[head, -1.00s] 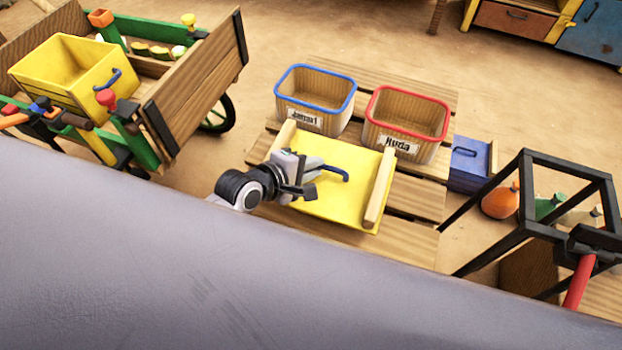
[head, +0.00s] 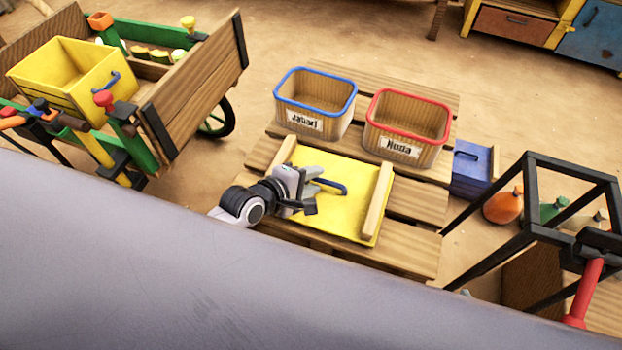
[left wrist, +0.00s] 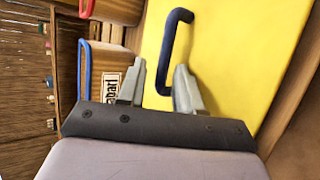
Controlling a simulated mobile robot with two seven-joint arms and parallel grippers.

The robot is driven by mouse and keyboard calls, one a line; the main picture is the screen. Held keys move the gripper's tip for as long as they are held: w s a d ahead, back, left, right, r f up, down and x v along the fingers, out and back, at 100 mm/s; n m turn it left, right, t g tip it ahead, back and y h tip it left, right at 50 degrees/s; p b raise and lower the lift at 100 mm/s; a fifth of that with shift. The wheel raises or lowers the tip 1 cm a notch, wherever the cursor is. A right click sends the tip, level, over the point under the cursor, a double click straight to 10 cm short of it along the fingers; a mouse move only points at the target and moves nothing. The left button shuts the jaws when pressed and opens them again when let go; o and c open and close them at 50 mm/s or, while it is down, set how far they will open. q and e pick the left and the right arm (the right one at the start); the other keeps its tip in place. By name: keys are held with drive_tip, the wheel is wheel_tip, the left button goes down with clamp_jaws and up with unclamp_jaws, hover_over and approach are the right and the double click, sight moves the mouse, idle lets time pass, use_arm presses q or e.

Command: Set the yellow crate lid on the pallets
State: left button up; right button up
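The yellow crate lid (head: 350,215) lies on the wooden pallets (head: 410,240), its yellow panel facing up between two wooden battens. Its blue handle (head: 332,186) stands near the middle, and also shows in the left wrist view (left wrist: 172,45). My left gripper (head: 318,185) is over the lid's left part, beside the handle. In the left wrist view its two fingers (left wrist: 160,85) are apart, with the near end of the handle close to the gap between them. They do not appear closed on it. My right gripper is not in view.
Two labelled baskets, blue-rimmed (head: 313,105) and red-rimmed (head: 405,130), stand behind the lid on the pallets. A blue box (head: 472,170) is to their right. A black frame (head: 530,200) stands at right. A cart (head: 195,85) with a yellow crate (head: 65,75) is at left.

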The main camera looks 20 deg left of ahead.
use_arm(q)
drive_tip(key=shift+s+f, duration=0.15)
drive_tip(key=shift+s, duration=0.05)
drive_tip(key=p+v, duration=0.3)
drive_tip(key=v, duration=0.8)
drive_tip(key=s+f+m+y, duration=0.1)
drive_tip(key=s+f+m, duration=0.1)
drive_tip(key=m, duration=0.7)
drive_tip(key=s+a+f+m+y, duration=0.1)
drive_tip(key=s+f+m, duration=0.1)
drive_tip(key=s+m, duration=0.3)
drive_tip(key=m, duration=0.3)
drive_tip(key=shift+s+m+y, duration=0.25)
drive_tip(key=shift+m+y, duration=0.15)
drive_tip(key=shift+a+f, duration=0.1)
